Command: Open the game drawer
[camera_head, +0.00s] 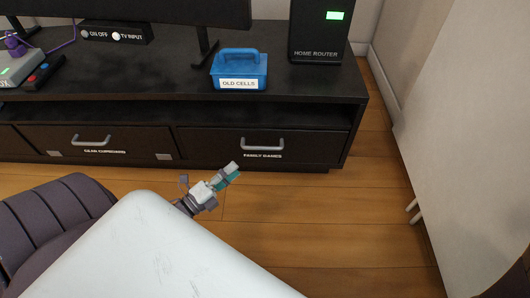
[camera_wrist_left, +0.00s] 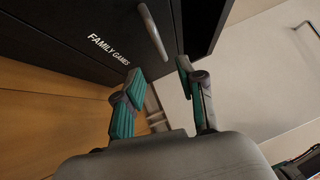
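The dark drawer labelled FAMILY GAMES (camera_head: 310,142) is at the lower right of the black TV cabinet in the head view, and its front looks flush and shut. Its grey bar handle (camera_head: 262,144) is above the label. My left gripper (camera_head: 231,172) is low in front of the drawer's left part, apart from the handle. In the left wrist view, the handle (camera_wrist_left: 153,32) is beyond the two fingertips of the left gripper (camera_wrist_left: 160,74), which are spread with nothing between them. My right gripper is in neither view.
The GLAM CUPBOARD drawer (camera_head: 92,141) is to the left, also shut. A blue OLD CELLS box (camera_head: 238,70) and a black router (camera_head: 319,30) stand on the cabinet. A purple-grey ribbed seat (camera_head: 50,220) is at lower left. Wooden floor (camera_head: 320,215) is clear at right.

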